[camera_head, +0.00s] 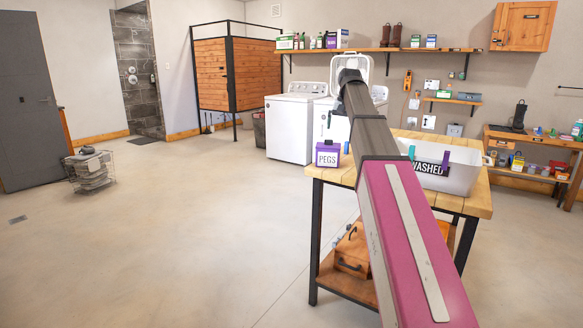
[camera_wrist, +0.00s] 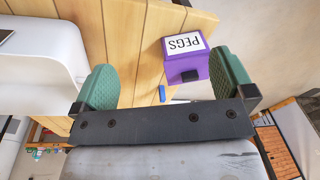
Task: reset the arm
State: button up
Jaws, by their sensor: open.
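My gripper (camera_wrist: 164,84) shows in the wrist view with its two green-padded fingers spread wide apart. Nothing is held between them. Below them in that view lies the wooden table top (camera_wrist: 135,50), with a small blue piece (camera_wrist: 162,93) seen between the fingers. In the head view my arm reaches forward and up over the wooden table (camera_head: 478,205). Its fingertips cannot be made out there.
A purple PEGS box (camera_head: 328,154) stands on the table's left end, and it shows near the right finger in the wrist view (camera_wrist: 187,68). A white WASHED tub (camera_head: 462,176) stands on the right. White washing machines (camera_head: 290,130) are behind. Open floor lies left.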

jog(key=s+f, duration=0.4)
jog(key=f, duration=0.6)
jog(key=s+f, duration=0.3)
jog(key=f, duration=0.8)
jog(key=s+f, duration=0.4)
jog(key=f, duration=0.6)
jog(key=s+f+n+g, duration=0.1)
jog(key=s+f+n, duration=0.1)
jog(key=s+f, duration=1.6)
notch_tip(320, 180, down, 2)
jog(key=shift+a+f+h, duration=0.1)
jog(key=shift+a+h, duration=0.2)
jog(key=shift+h, duration=0.1)
jog(key=shift+s, duration=0.1)
